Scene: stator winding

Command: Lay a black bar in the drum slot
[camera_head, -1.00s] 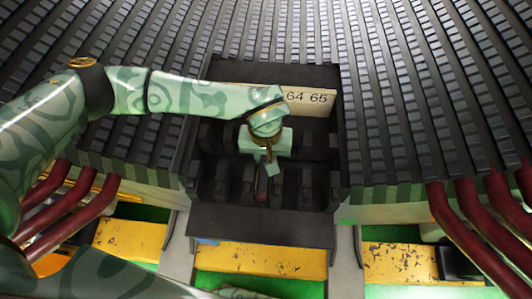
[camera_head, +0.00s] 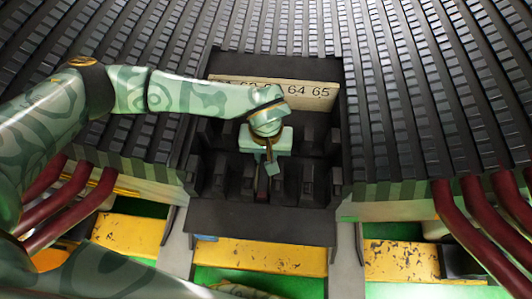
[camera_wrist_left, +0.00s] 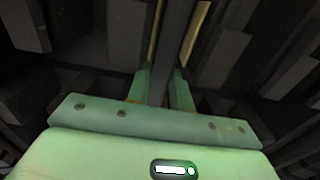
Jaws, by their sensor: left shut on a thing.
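My left gripper (camera_head: 268,168) reaches down into a dark box (camera_head: 262,222) with several dark blocks or bars standing in rows. In the left wrist view its two pale green fingers (camera_wrist_left: 160,88) are close together on a dark bar (camera_wrist_left: 172,45) that runs away from the camera between them. The bar's far end is not clear in the dark. The drum (camera_head: 440,110) fills the background, with many rows of dark bars and narrow slots between them. I cannot make out which slot is empty. My right gripper is not in view.
A pale number plate (camera_head: 312,95) reading 64 and 65 stands at the box's back, partly behind my left arm. Dark red pipes (camera_head: 492,225) curve down at the right, with more at the left. Worn yellow blocks (camera_head: 262,256) lie below the box on green.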

